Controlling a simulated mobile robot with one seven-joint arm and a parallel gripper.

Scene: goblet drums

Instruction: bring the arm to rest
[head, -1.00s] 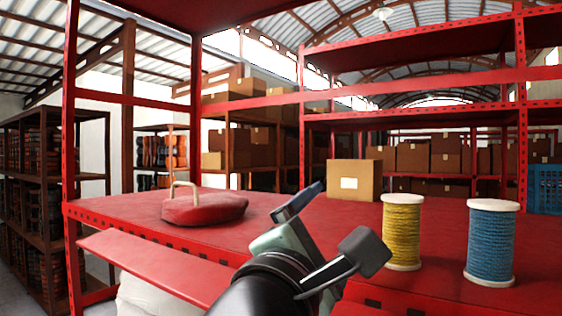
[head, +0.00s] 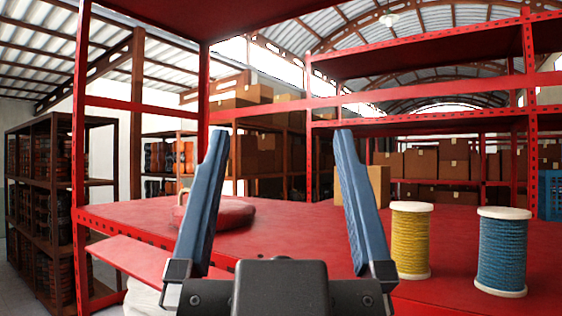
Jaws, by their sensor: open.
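The fingers hide part of that object and of the shelf. I cannot tell from this view how far the gripper is from the shelf.
A yellow spool (head: 411,240) and a blue spool (head: 502,252) stand upright on the shelf, right of my gripper. A cardboard box (head: 378,187) stands behind the right finger. Red uprights (head: 80,150) and an upper shelf (head: 430,45) frame the space.

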